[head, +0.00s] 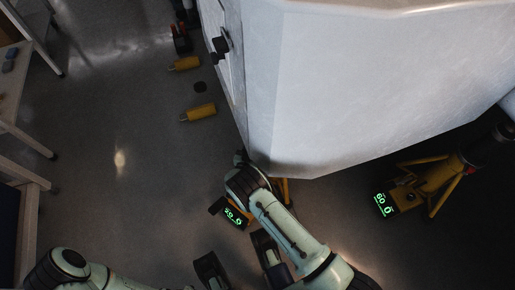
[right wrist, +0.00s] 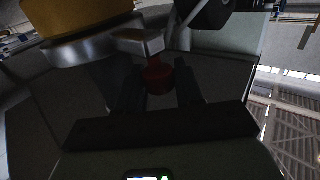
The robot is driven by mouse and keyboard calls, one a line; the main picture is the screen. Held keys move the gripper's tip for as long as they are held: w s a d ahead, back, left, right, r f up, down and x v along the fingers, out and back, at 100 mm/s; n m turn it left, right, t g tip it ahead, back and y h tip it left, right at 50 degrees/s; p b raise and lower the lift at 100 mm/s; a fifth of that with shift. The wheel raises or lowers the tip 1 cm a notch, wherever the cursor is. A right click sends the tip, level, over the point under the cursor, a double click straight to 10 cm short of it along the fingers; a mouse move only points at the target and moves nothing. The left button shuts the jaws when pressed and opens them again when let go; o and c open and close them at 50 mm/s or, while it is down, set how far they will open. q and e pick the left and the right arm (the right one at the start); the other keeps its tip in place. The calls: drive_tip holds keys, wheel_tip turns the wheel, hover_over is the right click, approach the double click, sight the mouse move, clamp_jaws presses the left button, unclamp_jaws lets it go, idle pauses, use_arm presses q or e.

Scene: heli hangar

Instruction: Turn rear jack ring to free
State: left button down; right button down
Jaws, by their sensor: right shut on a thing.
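The jack in front of me (head: 285,190) is mostly hidden under the white hull and behind my right arm; a bit of yellow leg and its green-lit display (head: 234,215) show. In the right wrist view, a silver ring (right wrist: 85,50) sits below a yellow body (right wrist: 75,15). A silver lever (right wrist: 138,42) with a red knob (right wrist: 158,78) sticks out from the ring. My right gripper (right wrist: 160,90) has its dark fingers on both sides of the red knob, shut on it. In the head view that gripper is hidden. My left gripper (head: 237,262) is apart from the jack, its fingers spread and empty.
The white hull (head: 350,90) overhangs the jack. Another yellow jack (head: 435,180) with a lit display (head: 383,204) stands at the right. Yellow cylinders (head: 199,112) lie on the floor at the upper left.

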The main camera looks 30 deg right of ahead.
use_arm(q)
drive_tip(key=shift+s, duration=0.1)
use_arm(e)
drive_tip(key=shift+w+f+m+g+h, duration=0.1)
drive_tip(key=shift+w+m+g+h, duration=0.6)
drive_tip(key=shift+w+g, duration=0.1)
drive_tip(key=c, duration=0.8)
unclamp_jaws()
drive_tip(key=shift+w, duration=0.1)
drive_tip(key=shift+c, duration=0.2)
use_arm(q)
drive_tip(key=w+r+t+p, duration=0.2)
drive_tip(key=w+r+p, duration=0.1)
drive_tip(key=w, duration=0.3)
drive_tip(key=shift+d, duration=0.35)
use_arm(e)
drive_tip(key=v, duration=1.3)
drive_tip(key=shift+a, duration=0.2)
use_arm(q)
drive_tip(key=shift+s, duration=0.1)
